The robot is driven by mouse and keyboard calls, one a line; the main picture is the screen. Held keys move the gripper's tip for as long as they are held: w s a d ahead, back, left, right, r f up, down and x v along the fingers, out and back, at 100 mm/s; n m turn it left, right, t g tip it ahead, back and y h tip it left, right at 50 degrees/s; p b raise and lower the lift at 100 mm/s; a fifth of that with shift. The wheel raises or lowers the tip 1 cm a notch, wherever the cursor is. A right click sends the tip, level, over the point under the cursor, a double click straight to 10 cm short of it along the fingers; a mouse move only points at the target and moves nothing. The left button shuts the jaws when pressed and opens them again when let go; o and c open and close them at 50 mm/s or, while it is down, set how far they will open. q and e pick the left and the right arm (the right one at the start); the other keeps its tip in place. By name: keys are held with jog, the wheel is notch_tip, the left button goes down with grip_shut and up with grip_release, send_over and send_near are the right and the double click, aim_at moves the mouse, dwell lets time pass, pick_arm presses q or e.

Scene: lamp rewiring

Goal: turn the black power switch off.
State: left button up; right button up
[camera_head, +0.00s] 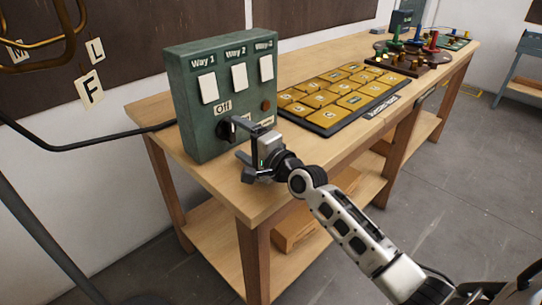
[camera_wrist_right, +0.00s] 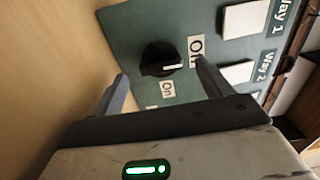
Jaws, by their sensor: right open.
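The black power switch (camera_head: 225,131) is a round knob on the front of a green box (camera_head: 187,110), low on its left side. In the right wrist view the knob (camera_wrist_right: 160,60) carries a short white mark. An "Off" label (camera_wrist_right: 195,48) and an "On" label (camera_wrist_right: 167,89) sit beside it. The mark points to the picture's right, between the labels; I cannot tell its exact setting. My right gripper (camera_head: 240,140) is open in front of the knob, its fingers spread to either side. I cannot tell whether they touch it. My left gripper is out of view.
The box stands at the near end of a wooden table (camera_head: 215,178). A black tray with yellow tiles (camera_head: 340,97) lies beyond it, and coloured parts (camera_head: 432,42) stand farther back. A black cable (camera_head: 90,141) runs left from the box.

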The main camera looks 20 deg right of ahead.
jog(key=v, duration=1.2)
jog(key=shift+s, duration=0.2)
